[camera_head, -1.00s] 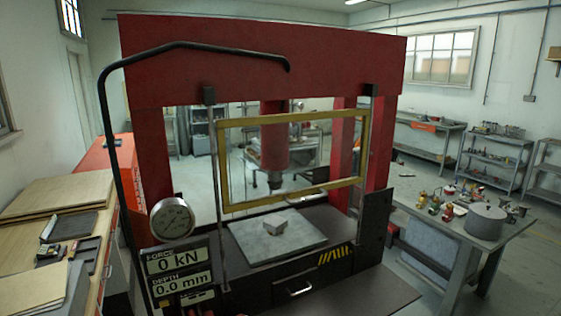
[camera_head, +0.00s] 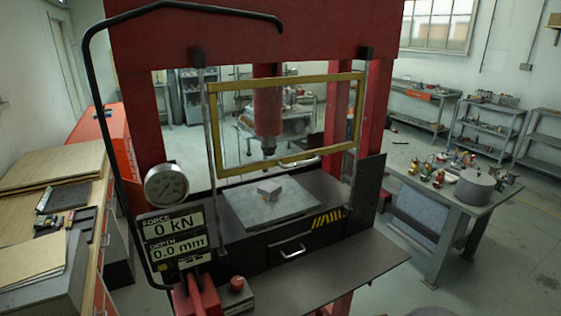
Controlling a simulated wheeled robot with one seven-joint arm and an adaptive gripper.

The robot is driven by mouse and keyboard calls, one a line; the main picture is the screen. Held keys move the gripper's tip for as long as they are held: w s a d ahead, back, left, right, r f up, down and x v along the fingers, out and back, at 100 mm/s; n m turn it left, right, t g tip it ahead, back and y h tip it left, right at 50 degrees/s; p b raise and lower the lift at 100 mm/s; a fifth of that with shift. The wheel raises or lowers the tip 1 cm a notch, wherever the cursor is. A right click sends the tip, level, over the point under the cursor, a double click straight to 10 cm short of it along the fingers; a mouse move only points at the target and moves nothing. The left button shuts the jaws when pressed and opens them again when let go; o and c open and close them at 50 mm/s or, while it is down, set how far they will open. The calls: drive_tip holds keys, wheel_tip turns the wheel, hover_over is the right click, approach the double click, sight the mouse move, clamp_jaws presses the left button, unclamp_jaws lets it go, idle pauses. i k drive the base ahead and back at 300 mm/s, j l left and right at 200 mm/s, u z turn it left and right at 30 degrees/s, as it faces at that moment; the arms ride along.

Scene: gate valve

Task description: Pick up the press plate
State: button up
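A flat grey plate (camera_head: 262,213), which looks like the press plate, lies on the dark bed of the red press (camera_head: 240,40). A small light grey block (camera_head: 268,189) rests on the plate. The press ram (camera_head: 267,105) hangs above the block with a clear gap. A yellow-framed clear guard (camera_head: 217,145) stands in front of the ram, above the bed. My gripper is not in view.
A gauge (camera_head: 166,186) and a display (camera_head: 172,240) reading 0 kN and 0.0 mm sit at the press's left. A black curved lever (camera_head: 92,110) rises there. A dark shelf (camera_head: 335,270) juts out in front. A side table (camera_head: 440,205) with small parts stands right.

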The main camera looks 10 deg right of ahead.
sight(269, 188)
drive_tip(key=i+l, duration=0.45)
drive_tip(key=l, duration=0.25)
drive_tip(key=i+l+u, duration=0.1)
drive_tip(key=i+l, duration=0.35)
drive_tip(key=l, duration=0.3)
drive_tip(key=i+l, duration=0.2)
drive_tip(key=l, duration=0.15)
